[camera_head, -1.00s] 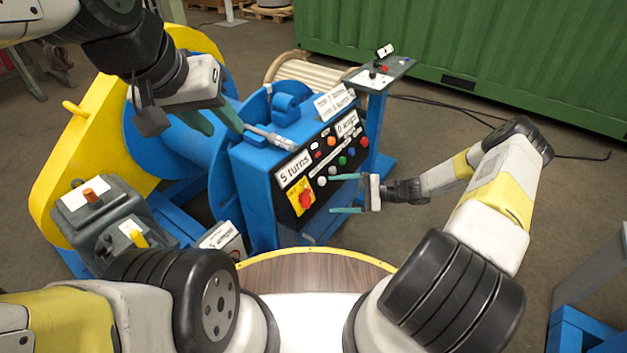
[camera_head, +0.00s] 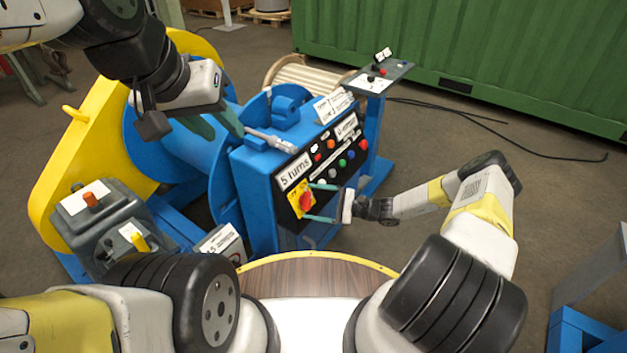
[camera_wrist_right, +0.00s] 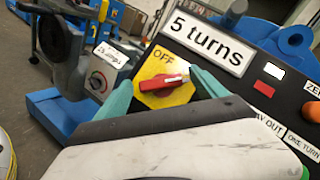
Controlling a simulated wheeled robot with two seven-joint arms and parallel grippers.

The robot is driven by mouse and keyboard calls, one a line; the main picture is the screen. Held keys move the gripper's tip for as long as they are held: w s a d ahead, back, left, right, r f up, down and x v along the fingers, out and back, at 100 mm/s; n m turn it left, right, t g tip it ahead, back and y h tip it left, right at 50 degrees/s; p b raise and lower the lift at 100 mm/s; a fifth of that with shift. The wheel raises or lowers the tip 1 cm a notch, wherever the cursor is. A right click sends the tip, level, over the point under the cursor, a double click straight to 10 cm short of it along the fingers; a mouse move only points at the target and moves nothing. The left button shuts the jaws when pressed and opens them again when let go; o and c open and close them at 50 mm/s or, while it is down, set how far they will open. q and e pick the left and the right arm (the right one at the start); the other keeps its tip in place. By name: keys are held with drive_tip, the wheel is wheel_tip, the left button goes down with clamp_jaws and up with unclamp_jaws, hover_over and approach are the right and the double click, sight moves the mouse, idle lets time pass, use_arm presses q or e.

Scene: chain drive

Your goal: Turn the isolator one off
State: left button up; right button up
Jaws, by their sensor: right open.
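The isolator is a red rotary handle (camera_wrist_right: 163,82) on a yellow plate (camera_wrist_right: 178,97), below the "5 turns" label on the blue cabinet's black panel. In the right wrist view its handle lies nearly crosswise, its pale end to the right, and "OFF" is printed above it. It also shows in the head view (camera_head: 306,201). My right gripper (camera_head: 311,202) is open, its teal fingers on either side of the handle; I cannot tell whether they touch it. My left gripper (camera_head: 216,124) looks open and empty, above the blue drum beside the cabinet.
The blue cabinet (camera_head: 255,190) carries several coloured buttons right of the isolator. A grey box with orange and yellow levers (camera_head: 110,215) stands at left. A small control stand (camera_head: 385,76) is behind.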

drive_tip(key=c, duration=1.4)
drive_tip(key=shift+o, duration=0.2)
drive_tip(key=shift+n, duration=0.4)
drive_tip(key=n+g, duration=0.1)
drive_tip(key=n, duration=0.1)
drive_tip(key=n+g+h, duration=0.1)
drive_tip(key=n, duration=0.1)
drive_tip(key=shift+w+r+g, duration=0.1)
drive_tip(key=shift+g, duration=0.2)
drive_tip(key=n+h, duration=0.1)
drive_tip(key=n, duration=0.1)
drive_tip(key=n+g+h, duration=0.1)
drive_tip(key=n, duration=0.1)
drive_tip(key=shift+r+n+g+h, duration=0.15)
drive_tip(key=shift+n+g+h, duration=0.15)
drive_tip(key=shift+n+h, duration=0.1)
drive_tip(key=n+h, duration=0.3)
drive_tip(key=n, duration=0.1)
drive_tip(key=shift+a+r+n, duration=0.1)
drive_tip(key=shift+r+n, duration=0.05)
drive_tip(key=shift+n, duration=0.15)
drive_tip(key=shift+n+h, duration=1.1)
drive_tip(key=shift+n, duration=0.3)
